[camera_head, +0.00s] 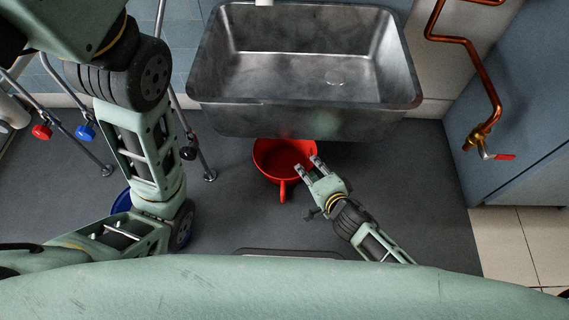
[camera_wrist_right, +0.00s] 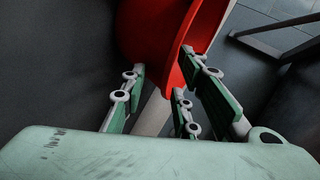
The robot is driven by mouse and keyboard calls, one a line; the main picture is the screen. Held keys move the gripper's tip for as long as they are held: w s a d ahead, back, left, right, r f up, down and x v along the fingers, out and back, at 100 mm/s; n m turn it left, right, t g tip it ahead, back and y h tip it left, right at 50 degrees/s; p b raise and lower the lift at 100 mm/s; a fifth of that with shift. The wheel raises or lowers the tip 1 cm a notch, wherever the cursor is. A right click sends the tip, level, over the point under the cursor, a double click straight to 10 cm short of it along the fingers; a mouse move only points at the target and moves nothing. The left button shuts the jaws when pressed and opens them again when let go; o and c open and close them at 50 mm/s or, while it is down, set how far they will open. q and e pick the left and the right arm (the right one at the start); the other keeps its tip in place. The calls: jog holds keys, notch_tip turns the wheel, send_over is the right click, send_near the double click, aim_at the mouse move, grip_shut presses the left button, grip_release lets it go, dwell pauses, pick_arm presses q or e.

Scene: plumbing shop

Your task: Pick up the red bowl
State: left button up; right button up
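The red bowl (camera_head: 272,155) sits on the dark floor below the front of the metal sink, with a narrow handle-like part (camera_head: 283,191) towards me. The sink's front edge hides part of its far side. My right gripper (camera_head: 308,164) is at the bowl's near right rim, its fingers apart. In the right wrist view the red bowl (camera_wrist_right: 152,30) fills the top middle, and its wall reaches down between the spread fingers of my right gripper (camera_wrist_right: 165,82). I cannot tell whether any finger touches it. My left arm is folded at the left, and its gripper is out of view.
The metal sink (camera_head: 310,118) overhangs the floor behind the bowl. A blue round container (camera_head: 121,204) is partly hidden behind my left arm. Metal pipes with a red valve handle (camera_head: 41,132) and a blue valve handle (camera_head: 85,133) stand left. Floor right of my right gripper is clear.

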grip_shut()
jog(key=shift+r, duration=0.1)
dwell(0.5)
